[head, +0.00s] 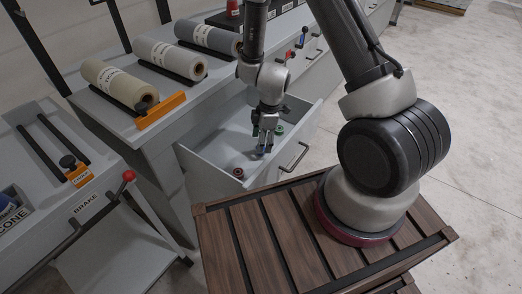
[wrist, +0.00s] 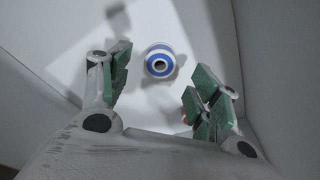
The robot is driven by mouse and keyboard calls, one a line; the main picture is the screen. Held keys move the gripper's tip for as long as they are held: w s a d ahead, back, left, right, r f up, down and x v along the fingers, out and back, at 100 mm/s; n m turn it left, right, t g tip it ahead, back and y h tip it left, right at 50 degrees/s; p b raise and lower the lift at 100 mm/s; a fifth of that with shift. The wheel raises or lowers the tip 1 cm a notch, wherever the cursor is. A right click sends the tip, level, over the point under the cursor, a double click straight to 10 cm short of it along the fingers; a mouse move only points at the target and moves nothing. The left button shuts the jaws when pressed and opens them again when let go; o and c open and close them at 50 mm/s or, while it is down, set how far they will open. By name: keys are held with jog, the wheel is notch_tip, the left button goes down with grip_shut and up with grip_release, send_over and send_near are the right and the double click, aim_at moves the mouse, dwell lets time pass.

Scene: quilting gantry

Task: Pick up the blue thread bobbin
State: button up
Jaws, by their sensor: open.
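The blue thread bobbin (wrist: 160,61), blue with white rings and a dark centre hole, stands on the pale drawer floor in the wrist view. It lies ahead of and between my gripper's spread fingers (wrist: 159,84), which have green pads and appear not to touch it. In the head view my gripper (head: 266,138) points down inside the open drawer (head: 212,149). My gripper is open and empty.
The drawer walls surround my gripper, with a handle (head: 295,157) on the front. Fabric rolls (head: 120,84) lie on the bench. A red-knobbed brake lever (head: 128,176) stands at left.

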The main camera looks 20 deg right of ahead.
notch_tip(320, 180, down, 4)
jog(key=shift+a+r, duration=0.1)
jog(key=shift+a, duration=0.05)
jog(key=c, duration=0.9)
